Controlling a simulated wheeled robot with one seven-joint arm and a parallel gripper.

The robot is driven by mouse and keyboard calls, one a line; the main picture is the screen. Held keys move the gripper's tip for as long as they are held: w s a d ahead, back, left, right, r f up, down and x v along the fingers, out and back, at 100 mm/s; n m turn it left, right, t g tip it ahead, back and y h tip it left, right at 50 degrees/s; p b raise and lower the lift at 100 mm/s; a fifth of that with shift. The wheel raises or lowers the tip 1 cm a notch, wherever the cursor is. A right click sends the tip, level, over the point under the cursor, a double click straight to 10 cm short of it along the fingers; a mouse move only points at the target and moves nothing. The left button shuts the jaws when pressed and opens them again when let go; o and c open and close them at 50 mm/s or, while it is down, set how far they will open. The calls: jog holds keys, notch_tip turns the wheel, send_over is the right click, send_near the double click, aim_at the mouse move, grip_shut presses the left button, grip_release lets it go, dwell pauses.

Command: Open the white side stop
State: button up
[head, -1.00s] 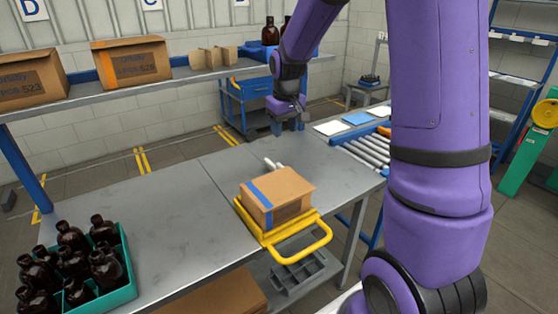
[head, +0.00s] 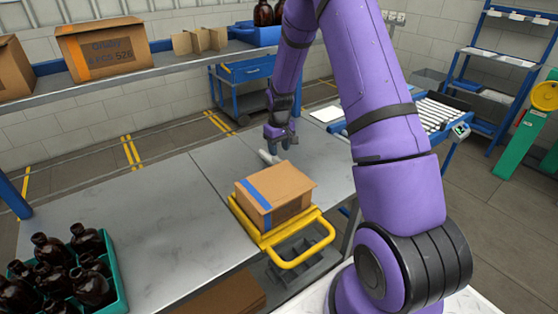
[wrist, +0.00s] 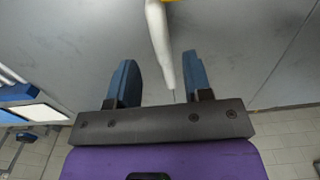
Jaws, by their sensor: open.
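The white side stop (head: 268,157) is a short white bar behind the cardboard box, at the far side of the yellow frame. It also shows in the wrist view (wrist: 160,45), reaching down from the top edge into the space between the fingers. My gripper (head: 279,139) is above the table close behind the stop. In the wrist view my gripper (wrist: 158,62) is open, with one blue finger on each side of the stop's free end. The stop lies nearer the right finger. I cannot tell whether it touches, or how high the fingers are above it.
The cardboard box (head: 275,194) with blue tape sits on the yellow frame (head: 295,252) at the table's front edge. A green crate (head: 117,281) of amber bottles stands at the lower left. The grey table (head: 180,215) is bare between them. A shelf (head: 150,72) with boxes runs behind.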

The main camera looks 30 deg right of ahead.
aim_at(279, 159)
notch_tip(279, 159, down, 6)
jog(key=shift+r, duration=0.1)
dwell(0.4)
grip_shut()
